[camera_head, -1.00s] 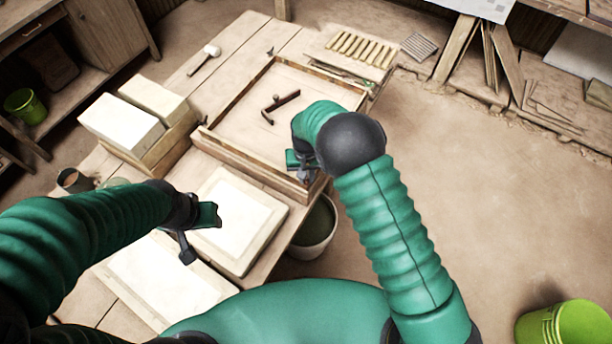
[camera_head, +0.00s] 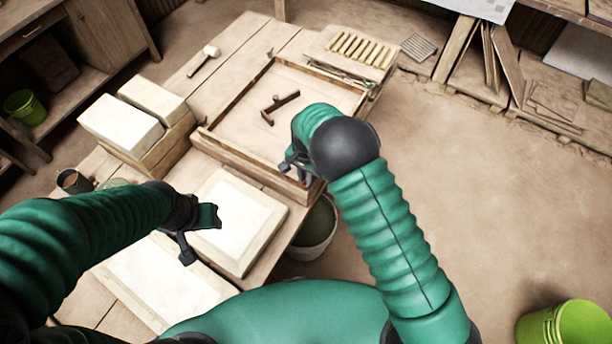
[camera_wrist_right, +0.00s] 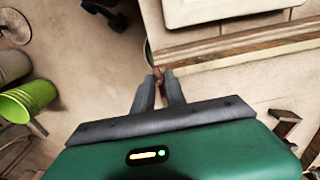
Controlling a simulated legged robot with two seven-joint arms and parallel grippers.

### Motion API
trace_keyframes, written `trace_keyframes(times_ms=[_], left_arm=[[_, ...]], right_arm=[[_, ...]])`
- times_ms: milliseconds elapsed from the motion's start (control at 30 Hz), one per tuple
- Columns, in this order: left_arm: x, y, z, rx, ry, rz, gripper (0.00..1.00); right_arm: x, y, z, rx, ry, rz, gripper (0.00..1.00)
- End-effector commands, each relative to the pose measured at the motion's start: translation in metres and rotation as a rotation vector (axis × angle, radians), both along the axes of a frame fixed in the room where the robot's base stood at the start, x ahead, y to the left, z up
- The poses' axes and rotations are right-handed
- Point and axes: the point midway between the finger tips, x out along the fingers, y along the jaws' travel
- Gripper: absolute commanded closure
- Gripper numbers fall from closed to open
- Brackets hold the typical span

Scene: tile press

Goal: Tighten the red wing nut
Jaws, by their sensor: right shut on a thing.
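The red wing nut shows in the right wrist view as a small reddish-brown piece (camera_wrist_right: 158,73) at the edge of the wooden frame. My right gripper (camera_wrist_right: 159,80) is shut on it, with the two fingers meeting around it. In the head view my right gripper (camera_head: 291,167) is at the near right corner of the wooden frame (camera_head: 245,167), and the nut is hidden there. My left gripper (camera_head: 196,238) is open and empty above the pale slabs at the front of the table.
A dark tool (camera_head: 281,107) lies inside the frame. Pale blocks (camera_head: 120,124) stand left of it, and a framed pale slab (camera_head: 236,218) lies in front. A bucket (camera_head: 315,232) stands below the table's right edge. The floor on the right is mostly clear.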

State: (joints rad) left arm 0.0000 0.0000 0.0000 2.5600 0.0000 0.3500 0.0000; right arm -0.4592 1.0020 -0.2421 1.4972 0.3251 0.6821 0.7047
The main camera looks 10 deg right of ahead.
Motion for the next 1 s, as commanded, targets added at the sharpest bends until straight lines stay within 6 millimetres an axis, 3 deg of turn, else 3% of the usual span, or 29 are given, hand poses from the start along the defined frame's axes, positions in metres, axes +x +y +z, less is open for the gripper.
trace_keyframes(times_ms=[400, 433, 600, 867, 1000], left_arm=[[0.000, 0.000, 0.000, 0.000, 0.000, 0.000, 0.57], [0.000, 0.000, 0.000, 0.000, 0.000, 0.000, 0.57], [0.000, 0.000, 0.000, 0.000, 0.000, 0.000, 0.57], [0.000, 0.000, 0.000, 0.000, 0.000, 0.000, 0.57], [0.000, 0.000, -0.003, 0.000, 0.000, 0.000, 0.57]], right_arm=[[0.003, 0.001, 0.002, 0.002, -0.007, -0.008, 1.00], [0.003, 0.001, 0.002, 0.003, -0.007, -0.008, 0.82], [0.002, 0.001, 0.001, 0.002, -0.005, -0.007, 0.62], [0.001, 0.001, 0.001, 0.001, -0.002, -0.007, 0.62], [0.002, 0.001, 0.011, 0.002, -0.004, -0.006, 0.62]])
